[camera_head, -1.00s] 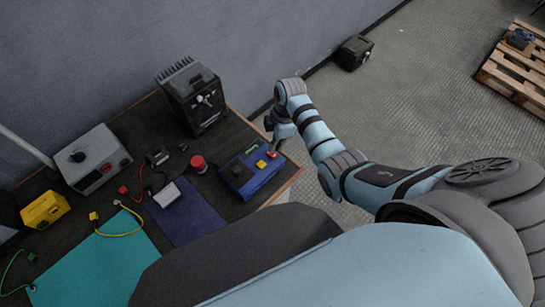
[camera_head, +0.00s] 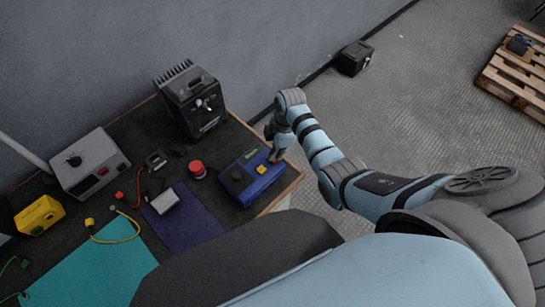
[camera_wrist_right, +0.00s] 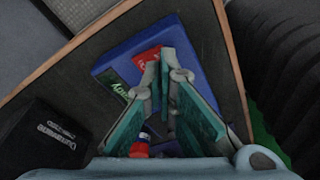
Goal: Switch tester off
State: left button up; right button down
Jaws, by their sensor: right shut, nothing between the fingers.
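The blue tester (camera_head: 250,183) lies at the right end of the dark table in the head view. It has a dark knob (camera_head: 236,178), a small green display (camera_head: 251,154) and a yellow button (camera_head: 261,169). My right gripper (camera_head: 276,157) is shut and empty, pointing down at the tester's far right corner, where it hides the red switch. In the right wrist view the fingertips (camera_wrist_right: 168,62) are over the blue tester (camera_wrist_right: 190,52), beside a red patch (camera_wrist_right: 146,57) and the green display (camera_wrist_right: 120,90). I cannot tell whether they touch it. My left gripper is out of view.
A black power unit (camera_head: 192,100) stands behind the tester. A red button (camera_head: 197,168), a grey box (camera_head: 90,163), a yellow box (camera_head: 39,214) and several cables lie left. The table's right edge (camera_head: 281,195) is close to the tester.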

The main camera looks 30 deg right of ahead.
aim_at(276, 160)
jog(key=shift+f+b, duration=0.7)
jog(key=shift+f, duration=0.3)
dwell(0.9)
jog(key=shift+r, duration=0.1)
notch_tip(276, 160, up, 7)
jog(key=p, duration=0.8)
jog(key=shift+r, duration=0.1)
jog(key=shift+f, duration=0.2)
